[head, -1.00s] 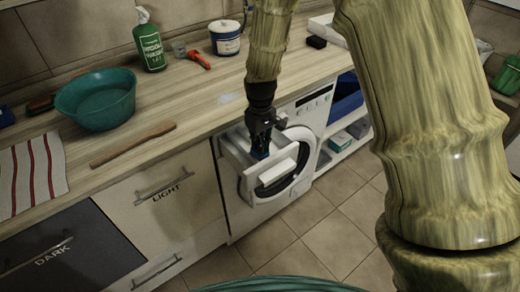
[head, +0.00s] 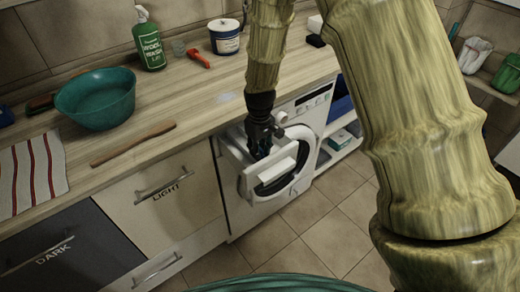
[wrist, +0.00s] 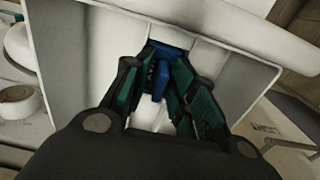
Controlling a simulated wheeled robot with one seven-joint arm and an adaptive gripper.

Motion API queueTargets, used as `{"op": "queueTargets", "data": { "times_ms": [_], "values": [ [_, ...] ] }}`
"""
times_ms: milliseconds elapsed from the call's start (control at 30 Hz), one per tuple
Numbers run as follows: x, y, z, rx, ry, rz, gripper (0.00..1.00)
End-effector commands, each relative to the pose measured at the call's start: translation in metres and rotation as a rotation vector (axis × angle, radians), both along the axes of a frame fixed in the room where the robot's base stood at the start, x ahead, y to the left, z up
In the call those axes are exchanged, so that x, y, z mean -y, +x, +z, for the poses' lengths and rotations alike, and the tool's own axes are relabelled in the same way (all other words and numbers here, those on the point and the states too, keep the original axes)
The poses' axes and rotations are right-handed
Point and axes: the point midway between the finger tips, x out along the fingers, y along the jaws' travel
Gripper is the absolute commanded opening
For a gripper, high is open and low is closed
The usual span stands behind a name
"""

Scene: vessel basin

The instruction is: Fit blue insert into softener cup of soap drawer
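The soap drawer (head: 240,150) is pulled out from the white washing machine, and its pale compartments fill the upper part of the wrist view (wrist: 110,50). The blue insert (wrist: 161,76) is down in a narrow middle compartment, between two pale dividers; how deep it sits I cannot tell. My gripper (head: 262,152) points down into the drawer. In the wrist view its teal-padded fingers (wrist: 160,80) stand spread on either side of the insert, with gaps beside its upright tab. The fingers hide part of the compartment.
The counter above holds a teal basin (head: 97,98), a wooden stick (head: 133,143), a green bottle (head: 149,42), an orange-handled tool (head: 199,58) and a white-and-blue tub (head: 224,37). The washer's round door (head: 290,172) is below the drawer. The tiled floor (head: 300,225) in front is clear.

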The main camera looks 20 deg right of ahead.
Motion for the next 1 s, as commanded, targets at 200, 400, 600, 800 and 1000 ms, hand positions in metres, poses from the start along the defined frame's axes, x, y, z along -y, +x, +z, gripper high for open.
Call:
{"op": "queueTargets", "data": {
  "times_ms": [200, 400, 600, 800, 1000],
  "values": [
    [0.000, 0.000, 0.000, 0.000, 0.000, 0.000, 0.30],
    [0.000, 0.000, 0.001, 0.000, 0.000, 0.000, 0.30],
    [0.000, 0.001, 0.015, 0.003, 0.000, 0.000, 0.30],
    [0.000, 0.001, 0.041, 0.002, 0.001, 0.000, 0.30],
    [0.000, 0.001, 0.070, 0.003, 0.000, 0.000, 0.30]
  ]
}}
